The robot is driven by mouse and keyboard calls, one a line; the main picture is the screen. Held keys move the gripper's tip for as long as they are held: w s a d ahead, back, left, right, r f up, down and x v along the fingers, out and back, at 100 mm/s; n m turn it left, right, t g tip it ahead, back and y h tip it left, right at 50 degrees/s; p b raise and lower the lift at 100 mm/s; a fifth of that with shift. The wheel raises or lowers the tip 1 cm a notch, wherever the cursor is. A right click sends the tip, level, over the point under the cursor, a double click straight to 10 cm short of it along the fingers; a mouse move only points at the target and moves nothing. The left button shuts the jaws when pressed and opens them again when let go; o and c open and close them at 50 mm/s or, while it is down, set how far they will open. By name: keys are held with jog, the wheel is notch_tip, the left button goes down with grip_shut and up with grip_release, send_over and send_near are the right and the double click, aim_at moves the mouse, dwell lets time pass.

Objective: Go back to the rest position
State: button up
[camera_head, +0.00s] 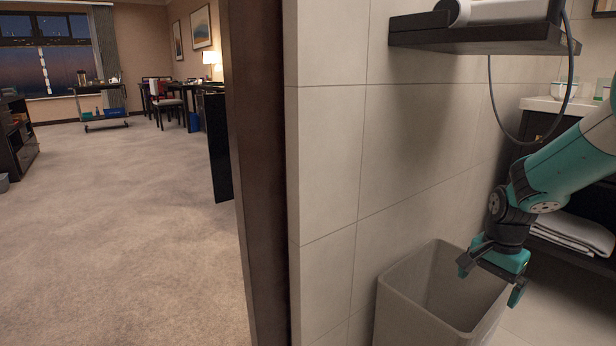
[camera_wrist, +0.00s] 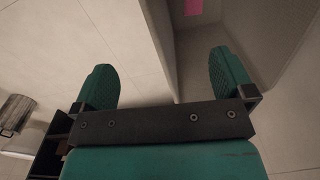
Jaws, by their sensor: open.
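My gripper (camera_head: 490,282) is open, with its two green fingers spread and nothing between them. It hangs over a grey open-topped bin (camera_head: 410,300), above its right part in the head view. In the wrist view my gripper (camera_wrist: 163,72) shows both fingers apart and empty. A small flat pink thing (camera_wrist: 193,7) shows beyond the fingers at the top edge of the wrist view, seemingly inside the bin. In the head view the inside of the bin is mostly shaded and its bottom is hidden.
A tiled wall (camera_head: 330,150) stands behind the bin. A dark shelf (camera_head: 470,38) juts out above, with a hose hanging near my arm. Folded white towels (camera_head: 575,232) lie on a low shelf at right. A dark door frame (camera_head: 262,170) borders the open carpeted room (camera_head: 120,220) at left.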

jog(key=s+a+r+n+y+p, duration=0.2)
jog(key=s+a+r+n, duration=0.75)
jog(key=a+r, duration=0.35)
jog(key=s+a+r+n+y+p, duration=0.15)
jog(key=s+a+r+n, duration=0.3)
jog(key=s, duration=0.45)
jog(key=s+a+r+n+y+p, duration=0.1)
jog(key=s+a+r+n+p, duration=0.3)
jog(key=s, duration=0.6)
notch_tip(320, 180, up, 36)
jog(key=p, duration=3.4)
jog(key=shift+w+a+f, duration=0.25)
jog(key=shift+w, duration=0.1)
